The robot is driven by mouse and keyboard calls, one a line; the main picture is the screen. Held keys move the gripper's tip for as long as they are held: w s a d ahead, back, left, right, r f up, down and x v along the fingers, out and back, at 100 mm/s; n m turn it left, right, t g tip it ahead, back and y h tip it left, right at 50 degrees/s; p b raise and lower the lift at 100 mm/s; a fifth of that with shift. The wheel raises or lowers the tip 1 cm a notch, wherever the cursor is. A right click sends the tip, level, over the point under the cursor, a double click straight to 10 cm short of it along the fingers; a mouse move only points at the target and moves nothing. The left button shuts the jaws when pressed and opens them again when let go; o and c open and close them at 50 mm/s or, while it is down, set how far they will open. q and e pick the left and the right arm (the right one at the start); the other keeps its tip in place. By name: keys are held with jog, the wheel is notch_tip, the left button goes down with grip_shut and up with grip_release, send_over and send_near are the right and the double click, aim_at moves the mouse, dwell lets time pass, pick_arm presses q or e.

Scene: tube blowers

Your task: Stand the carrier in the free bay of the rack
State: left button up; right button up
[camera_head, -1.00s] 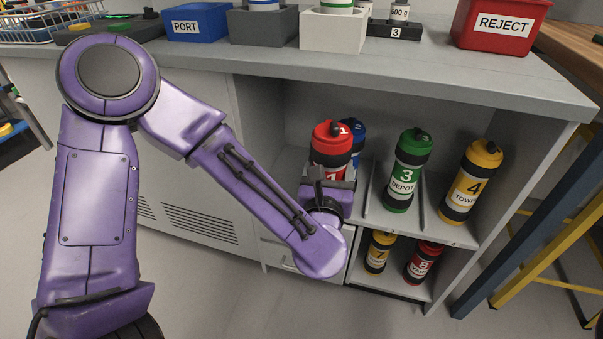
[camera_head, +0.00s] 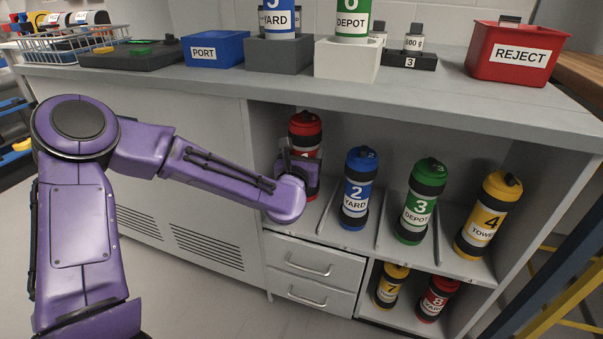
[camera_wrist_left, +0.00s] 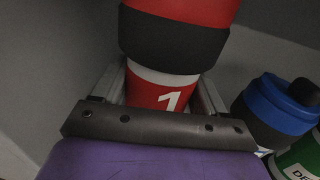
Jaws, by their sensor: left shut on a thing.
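The red carrier (camera_head: 305,129), marked 1, is upright at the left end of the rack's upper shelf (camera_head: 330,234). My left gripper (camera_head: 298,165) is shut around its middle; the fingers show on both sides of the carrier (camera_wrist_left: 165,92) in the left wrist view. The gripper hides most of its lower part, so I cannot tell whether its base touches the shelf. The leftmost bay is where it is held, left of the blue carrier (camera_head: 358,190). My right gripper is not in view.
A green carrier (camera_head: 420,200) and a yellow carrier (camera_head: 488,215) stand to the right, with thin dividers between bays. The lower shelf holds a yellow carrier (camera_head: 390,286) and a red one (camera_head: 437,298). The counter edge (camera_head: 400,115) overhangs the rack.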

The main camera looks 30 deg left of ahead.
pick_arm(q)
jog(key=shift+w+a, duration=0.45)
jog(key=shift+a, duration=0.35)
jog(key=shift+f+b, duration=0.75)
jog(key=shift+f, duration=0.65)
notch_tip(320, 180, down, 5)
jog(key=shift+r+b, duration=0.2)
jog(key=shift+b, duration=1.05)
jog(key=shift+a+r, duration=0.1)
jog(key=shift+r, duration=0.15)
jog(key=shift+f, duration=0.25)
jog(key=o, duration=1.8)
jog(key=shift+c, duration=0.2)
jog(key=shift+r, duration=0.25)
jog(key=shift+s+p, duration=0.3)
jog(key=shift+p, duration=0.05)
jog(key=p+v, duration=0.2)
jog(key=v, duration=0.9)
jog(key=s+d+f+m+g+h, duration=0.2)
jog(key=s+f+m+g, duration=0.25)
jog(key=f+m, duration=0.65)
jog(key=s+d+f+m+g+h, duration=0.1)
jog(key=s+f+m+g, duration=0.2)
jog(key=s+f+m, duration=0.7)
jog(key=s+f+m+g, duration=0.6)
jog(key=s+f+m, duration=0.7)
jog(key=s+f, duration=0.1)
notch_tip(320, 180, up, 33)
jog(key=p, duration=3.2)
jog(key=shift+n, duration=0.3)
